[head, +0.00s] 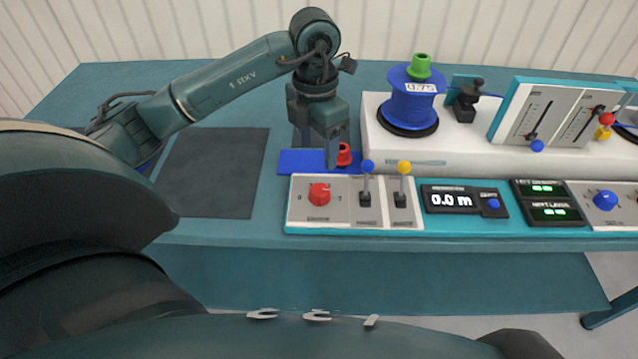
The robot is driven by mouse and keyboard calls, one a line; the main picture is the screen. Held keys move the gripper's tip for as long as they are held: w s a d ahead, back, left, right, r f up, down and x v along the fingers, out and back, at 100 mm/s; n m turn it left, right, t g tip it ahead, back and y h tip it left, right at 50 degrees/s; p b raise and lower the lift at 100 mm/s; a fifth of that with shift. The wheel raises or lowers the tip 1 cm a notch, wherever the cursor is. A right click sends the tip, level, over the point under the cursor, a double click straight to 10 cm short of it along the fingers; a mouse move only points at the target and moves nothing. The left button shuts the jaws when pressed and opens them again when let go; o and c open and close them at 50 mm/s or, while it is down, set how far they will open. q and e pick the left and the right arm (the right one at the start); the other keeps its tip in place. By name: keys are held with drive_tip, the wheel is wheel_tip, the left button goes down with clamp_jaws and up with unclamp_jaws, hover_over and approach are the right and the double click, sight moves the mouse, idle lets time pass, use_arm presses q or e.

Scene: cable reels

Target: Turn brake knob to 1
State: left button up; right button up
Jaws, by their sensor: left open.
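A red knob (319,193), which I take to be the brake knob, sits at the left end of the front control panel (294,217). Small marks flank it, but its label and exact setting are too small to read. My left gripper (332,164) points down just behind the panel, above and beyond the knob and apart from it. It is open. A small red cap-like piece (344,155) shows right beside its fingers; I cannot tell whether they touch. My right gripper is not in view.
Levers with a blue ball (368,166) and a yellow ball (404,168) stand right of the knob. A blue reel (410,100) stands on the white unit (450,149) behind. A blue mat (296,161) lies under my gripper. The dark mat (212,172) at left is empty.

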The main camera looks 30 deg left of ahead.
sight(319, 189)
use_arm(q)
drive_tip(key=f, duration=1.1)
drive_tip(key=shift+s+d, duration=0.1)
drive_tip(key=shift+d, duration=0.15)
drive_tip(key=shift+c, duration=0.5)
drive_tip(key=c, duration=0.9)
